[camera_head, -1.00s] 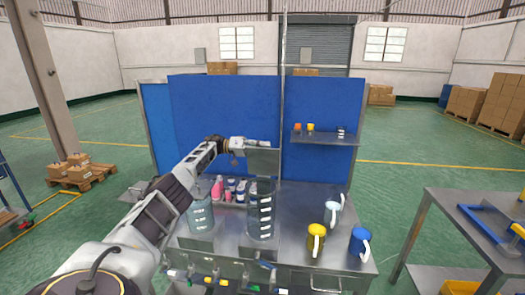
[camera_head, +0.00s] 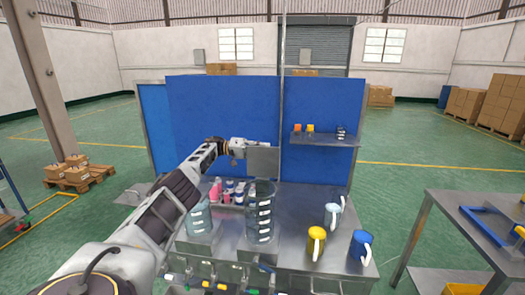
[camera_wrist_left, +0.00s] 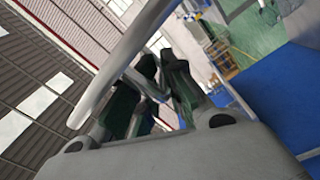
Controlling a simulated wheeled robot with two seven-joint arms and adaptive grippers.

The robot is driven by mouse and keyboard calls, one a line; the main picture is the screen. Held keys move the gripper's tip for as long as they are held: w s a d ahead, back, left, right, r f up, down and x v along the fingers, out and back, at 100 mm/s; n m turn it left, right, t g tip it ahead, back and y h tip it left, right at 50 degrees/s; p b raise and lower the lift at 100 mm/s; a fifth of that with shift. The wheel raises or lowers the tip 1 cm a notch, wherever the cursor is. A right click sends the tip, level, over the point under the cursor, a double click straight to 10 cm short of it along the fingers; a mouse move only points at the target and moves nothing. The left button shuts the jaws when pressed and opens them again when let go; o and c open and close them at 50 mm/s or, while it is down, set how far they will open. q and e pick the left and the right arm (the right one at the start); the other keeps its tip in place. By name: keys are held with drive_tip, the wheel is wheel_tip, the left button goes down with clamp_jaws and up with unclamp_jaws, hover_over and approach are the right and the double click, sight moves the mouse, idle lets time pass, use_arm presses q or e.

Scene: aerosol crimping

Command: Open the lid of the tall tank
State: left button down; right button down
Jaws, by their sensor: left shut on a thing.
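The tall tank (camera_head: 262,222) is a clear grey cylinder with white level marks, standing near the middle of the steel table in the head view. Its lid (camera_head: 264,162), a grey square plate, stands raised behind and above the tank's rim, so the mouth looks uncovered. My left gripper (camera_head: 262,144) is at the lid's upper edge, shut on it. In the left wrist view the dark fingers (camera_wrist_left: 157,92) are close together around a thin grey piece; the lid itself is hard to make out there. My right gripper is not in view.
A shorter clear tank (camera_head: 199,218) stands left of the tall tank. Pink and white bottles (camera_head: 228,191) sit behind. A small shelf (camera_head: 325,141) hangs on the blue panel.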

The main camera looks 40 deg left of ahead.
use_arm(q)
drive_tip(key=shift+w+f, duration=0.15)
drive_tip(key=shift+f, duration=0.05)
drive_tip(key=c, duration=1.7)
unclamp_jaws()
drive_tip(key=shift+c, duration=0.2)
drive_tip(key=shift+o, duration=1.1)
drive_tip(key=shift+w+a+f, duration=0.1)
drive_tip(key=shift+w+f, duration=0.2)
drive_tip(key=shift+f, duration=0.1)
drive_tip(key=shift+w+r, duration=0.1)
drive_tip(key=shift+r, duration=0.75)
wheel_tip(320, 180, up, 9)
drive_tip(key=shift+s+a, duration=0.15)
drive_tip(key=shift+s, duration=0.05)
